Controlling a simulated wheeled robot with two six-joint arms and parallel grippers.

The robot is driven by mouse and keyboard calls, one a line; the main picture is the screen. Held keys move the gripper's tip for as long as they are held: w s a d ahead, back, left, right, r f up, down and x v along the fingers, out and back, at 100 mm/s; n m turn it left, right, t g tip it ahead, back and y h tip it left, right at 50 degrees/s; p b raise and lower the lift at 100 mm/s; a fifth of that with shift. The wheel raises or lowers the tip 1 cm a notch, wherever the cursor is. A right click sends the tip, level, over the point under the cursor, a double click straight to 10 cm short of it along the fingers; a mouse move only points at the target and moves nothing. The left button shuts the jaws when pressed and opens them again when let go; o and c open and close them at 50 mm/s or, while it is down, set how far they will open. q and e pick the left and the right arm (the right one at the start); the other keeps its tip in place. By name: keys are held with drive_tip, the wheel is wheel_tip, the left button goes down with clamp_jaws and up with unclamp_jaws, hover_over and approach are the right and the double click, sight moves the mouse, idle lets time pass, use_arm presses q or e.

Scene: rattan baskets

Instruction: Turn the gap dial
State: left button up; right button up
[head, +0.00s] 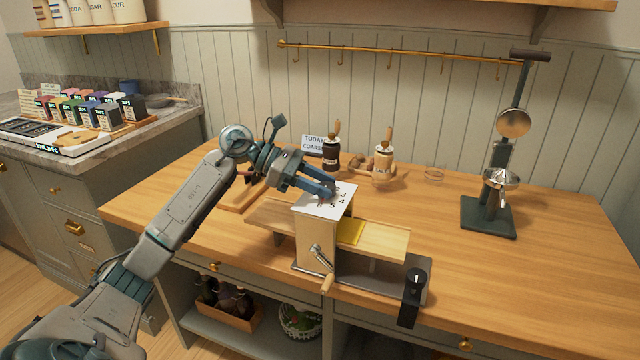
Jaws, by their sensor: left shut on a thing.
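The gap dial's white plate (312,208) with black numbers lies on top of a wooden roller machine (312,240) on the bench. The numbers 3, 4, 5 and 6 can be made out; others are covered. My left gripper (328,189) reaches in from the left, its blue fingers down over the plate's centre. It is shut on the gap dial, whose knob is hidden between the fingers. The pointer's setting cannot be read. The machine's crank (322,263) hangs at its front. My right gripper is not in view.
A black clamp (411,298) sits at the bench's front edge. A yellow sheet (350,231) lies on the machine's board. Behind stand a dark mill (331,154), a pale mill (382,166) and a small sign (313,143). A tall press (488,215) stands right.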

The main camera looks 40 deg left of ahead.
use_arm(q)
drive_tip(key=o, duration=1)
drive_tip(key=shift+s+a, duration=0.1)
drive_tip(key=shift+a, duration=0.1)
drive_tip(key=shift+b+v, duration=1.35)
drive_tip(key=shift+v, duration=3.9)
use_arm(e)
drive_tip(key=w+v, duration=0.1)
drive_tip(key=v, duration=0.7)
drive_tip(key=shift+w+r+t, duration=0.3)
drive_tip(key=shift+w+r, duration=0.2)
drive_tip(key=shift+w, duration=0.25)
use_arm(q)
drive_tip(key=shift+d+r, duration=0.1)
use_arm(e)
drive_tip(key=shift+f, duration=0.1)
